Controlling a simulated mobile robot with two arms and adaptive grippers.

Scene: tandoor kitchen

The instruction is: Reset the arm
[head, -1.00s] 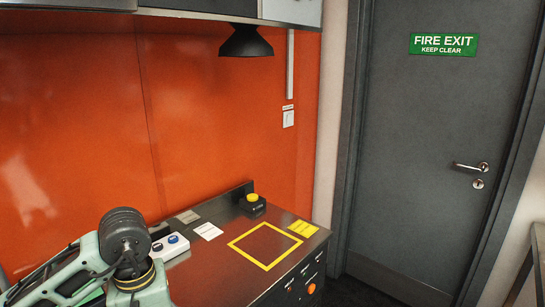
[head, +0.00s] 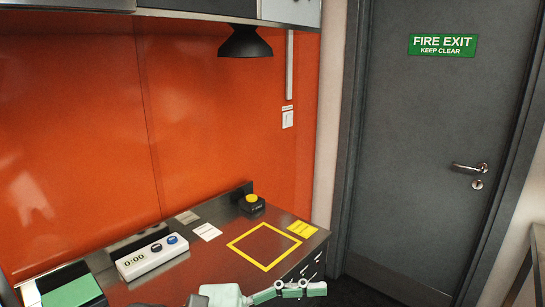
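A gripper (head: 303,289), most likely my left one, shows at the bottom edge in the head view. It is pale green with grey joints and points to the right, in front of the counter's front edge. It is seen side-on and partly cut off, so its opening cannot be judged. Nothing is visibly held in it. The rest of that arm is below the picture. My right gripper is not in view.
A green-topped item (head: 72,293) is at lower left. A grey fire-exit door (head: 430,150) is shut.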

